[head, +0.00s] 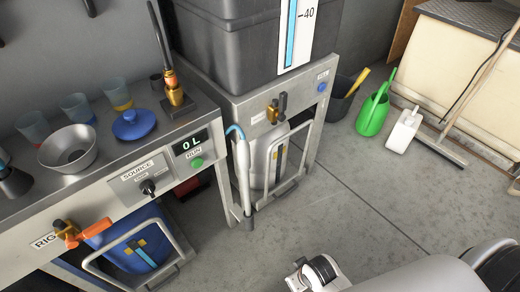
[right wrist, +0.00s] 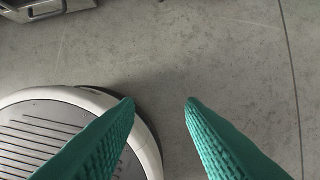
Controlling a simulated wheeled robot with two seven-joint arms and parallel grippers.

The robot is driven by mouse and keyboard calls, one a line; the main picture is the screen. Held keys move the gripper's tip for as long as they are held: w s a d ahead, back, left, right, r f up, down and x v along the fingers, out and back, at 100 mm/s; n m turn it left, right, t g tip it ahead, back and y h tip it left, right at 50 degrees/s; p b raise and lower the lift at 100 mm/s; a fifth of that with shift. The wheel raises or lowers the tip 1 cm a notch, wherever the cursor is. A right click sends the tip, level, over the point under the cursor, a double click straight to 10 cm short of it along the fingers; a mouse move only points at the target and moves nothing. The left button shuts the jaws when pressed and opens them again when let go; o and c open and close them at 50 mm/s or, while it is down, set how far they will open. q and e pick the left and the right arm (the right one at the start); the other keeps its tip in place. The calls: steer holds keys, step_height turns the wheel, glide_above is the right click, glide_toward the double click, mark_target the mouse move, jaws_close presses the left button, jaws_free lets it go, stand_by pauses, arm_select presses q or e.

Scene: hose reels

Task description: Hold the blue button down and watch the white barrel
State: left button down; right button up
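The blue button (head: 322,87) sits on the upper right corner of the metal stand's (head: 240,103) front, below a small label. The white barrel (head: 256,165) stands under that stand behind a metal loop frame. It has a dark strip with a blue and yellow level mark, and is partly hidden by the frame and a pale hose wand. My right gripper shows in the right wrist view (right wrist: 160,101) as two teal fingers spread apart, with only floor between them. It is empty and away from the button. My left gripper is not in view.
A display reading "0 L" (head: 191,142), a green button (head: 197,163) and a source knob (head: 148,187) are on the left bench. A blue barrel (head: 130,235) stands below. The middle floor (head: 350,190) is clear.

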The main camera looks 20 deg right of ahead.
jaws_close()
stand_by(0.3)
stand_by(1.1)
